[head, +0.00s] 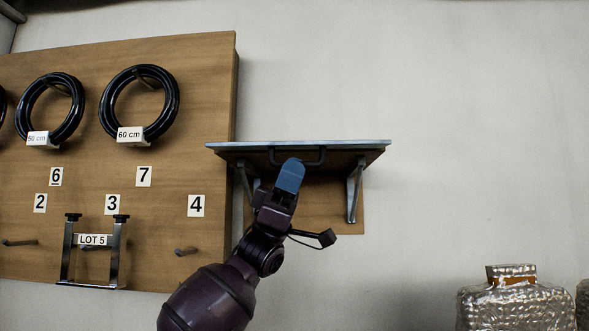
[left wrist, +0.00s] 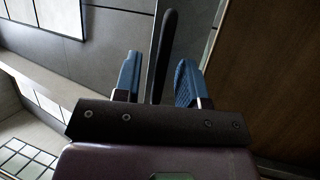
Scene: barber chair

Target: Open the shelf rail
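The shelf (head: 240,148) is a thin light board on two metal brackets against a wooden backing. A dark bar, the shelf rail (head: 322,157), shows under its front edge, partly hidden by my left gripper (head: 290,177). My left gripper points up at the shelf. In the left wrist view its two blue fingers (left wrist: 158,80) are apart. The dark rail (left wrist: 167,45) lies between them, with visible gaps on both sides. My right gripper is not in view.
A wooden pegboard (head: 200,100) at the left carries black coiled hoses (head: 177,98), number labels and a metal bracket marked LOT 5 (head: 67,250). A glossy textured jar (head: 515,302) stands at the lower right. The wall right of the shelf is clear.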

